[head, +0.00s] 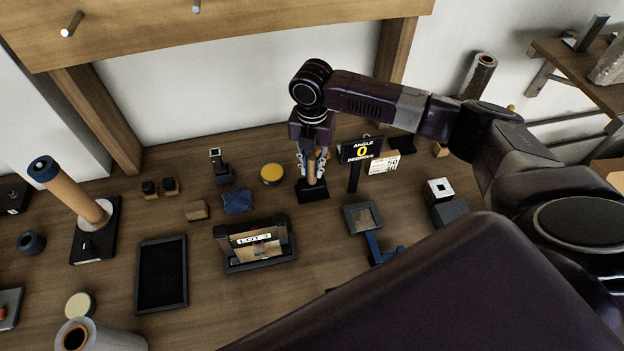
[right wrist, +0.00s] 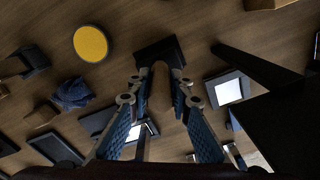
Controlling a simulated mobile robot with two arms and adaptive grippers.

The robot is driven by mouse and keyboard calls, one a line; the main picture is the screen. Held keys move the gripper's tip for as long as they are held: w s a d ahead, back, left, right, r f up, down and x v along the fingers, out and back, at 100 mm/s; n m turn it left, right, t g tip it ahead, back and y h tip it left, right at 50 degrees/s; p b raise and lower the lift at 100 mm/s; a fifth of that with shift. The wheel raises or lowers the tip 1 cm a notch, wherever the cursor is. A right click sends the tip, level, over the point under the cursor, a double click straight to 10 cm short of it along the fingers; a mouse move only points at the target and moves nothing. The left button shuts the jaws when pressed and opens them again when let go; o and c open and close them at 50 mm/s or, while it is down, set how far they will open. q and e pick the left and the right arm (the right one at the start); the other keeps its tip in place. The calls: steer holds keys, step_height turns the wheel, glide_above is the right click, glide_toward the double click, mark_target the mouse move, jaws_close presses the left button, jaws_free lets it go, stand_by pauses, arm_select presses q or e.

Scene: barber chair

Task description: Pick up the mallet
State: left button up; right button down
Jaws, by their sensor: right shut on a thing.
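The mallet has a dark block head (head: 313,191) and a light wooden handle. It stands head down at the back middle of the wooden table, with the handle pointing up. My right gripper (head: 312,172) comes down from above and is shut on the handle. In the right wrist view the mallet's black head (right wrist: 154,49) shows beyond the fingertips, and the handle runs back between the two blue-padded fingers. I cannot tell whether the head touches the table. My left gripper is not in view.
A black "ANGLE 0 DEGREES" sign (head: 361,150) stands close to the right of the mallet. A yellow round tin (head: 272,174) is to its left. A dark holder (head: 258,264) with a "LOT 3" label is in front. Bare table lies between these.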

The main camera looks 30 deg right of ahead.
steer(key=shift+w+r, duration=0.1)
steer(key=shift+r, duration=0.05)
step_height(320, 180, up, 20)
steer(key=b, duration=0.3)
